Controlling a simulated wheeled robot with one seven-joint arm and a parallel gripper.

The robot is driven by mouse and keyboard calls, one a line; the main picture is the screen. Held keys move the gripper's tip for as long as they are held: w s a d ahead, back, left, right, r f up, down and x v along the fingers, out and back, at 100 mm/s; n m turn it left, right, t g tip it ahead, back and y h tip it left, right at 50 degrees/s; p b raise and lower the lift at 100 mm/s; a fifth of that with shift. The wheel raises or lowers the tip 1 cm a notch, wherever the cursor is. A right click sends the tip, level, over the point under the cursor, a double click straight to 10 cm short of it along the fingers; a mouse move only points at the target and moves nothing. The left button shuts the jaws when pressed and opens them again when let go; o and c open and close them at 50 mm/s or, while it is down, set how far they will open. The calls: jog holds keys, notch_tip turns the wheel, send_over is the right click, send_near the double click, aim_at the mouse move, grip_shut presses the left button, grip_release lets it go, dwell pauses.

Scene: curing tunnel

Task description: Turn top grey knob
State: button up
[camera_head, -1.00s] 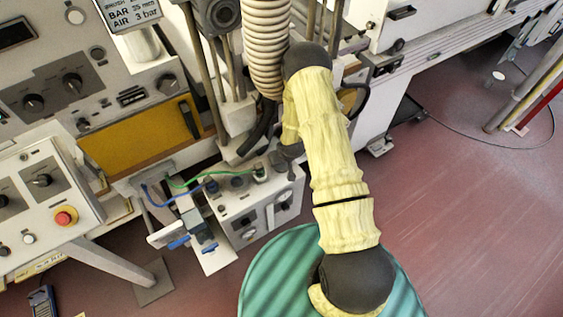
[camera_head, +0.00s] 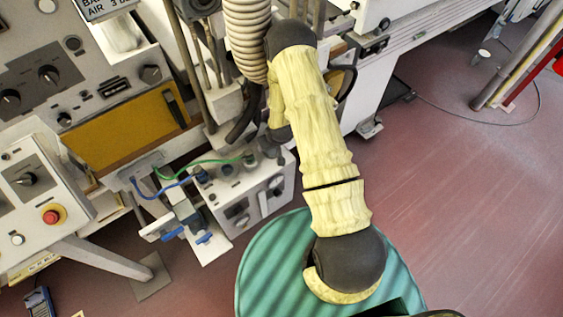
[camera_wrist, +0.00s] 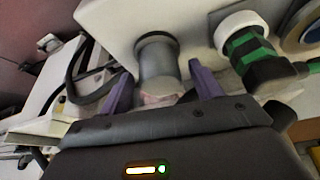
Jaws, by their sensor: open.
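In the wrist view, a grey cylindrical knob (camera_wrist: 157,66) with a wider dark collar sticks out of a pale box face (camera_wrist: 195,17). My gripper (camera_wrist: 160,84) has its two purple fingers spread, one on each side of the knob's outer end. The knob's tip lies between the fingers, partly hidden by the gripper body; I see no clear contact.
A white fitting with a green-banded hose (camera_wrist: 250,48) sits close to the right finger. A ribbed beige hose (camera_head: 248,40) hangs beside my arm. A teal ribbed round thing (camera_head: 270,270) stands in front.

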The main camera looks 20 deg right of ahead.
jog(key=shift+s, duration=0.4)
jog(key=s+d+b, duration=0.1)
jog(key=s+b, duration=0.3)
jog(key=s, duration=0.7)
jog(key=shift+s+d+r, duration=0.15)
jog(key=shift+d, duration=0.25)
jog(key=shift+r, duration=0.1)
notch_tip(320, 180, up, 15)
jog(key=s+a+r+m+g, duration=0.1)
jog(key=s+a+r, duration=0.1)
jog(key=s+r, duration=0.6)
notch_tip(320, 180, up, 5)
jog(key=shift+f+m+g+h, duration=0.1)
jog(key=shift+m+g+h, duration=0.2)
jog(key=shift+g, duration=0.1)
